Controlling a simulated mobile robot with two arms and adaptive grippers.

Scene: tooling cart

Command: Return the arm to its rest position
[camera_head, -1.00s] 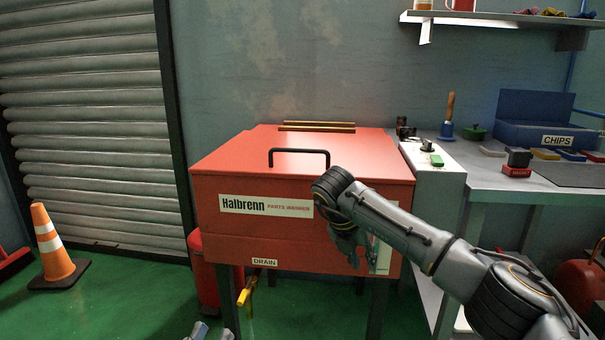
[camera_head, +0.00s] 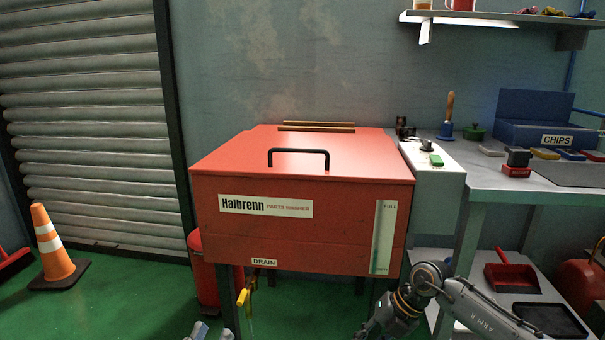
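My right arm (camera_head: 482,308), marked ARM R, comes in from the lower right and bends down at a joint low in front of the parts washer's right side. Its gripper is below the picture edge, out of view.
A yellow drain valve (camera_head: 243,297) hangs under the washer. A grey bench (camera_head: 490,180) at right holds a blue CHIPS bin (camera_head: 520,136) and a stamp (camera_head: 517,162). A red dustpan (camera_head: 511,276) and black tray (camera_head: 550,320) lie below. An orange cone (camera_head: 52,245) stands left.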

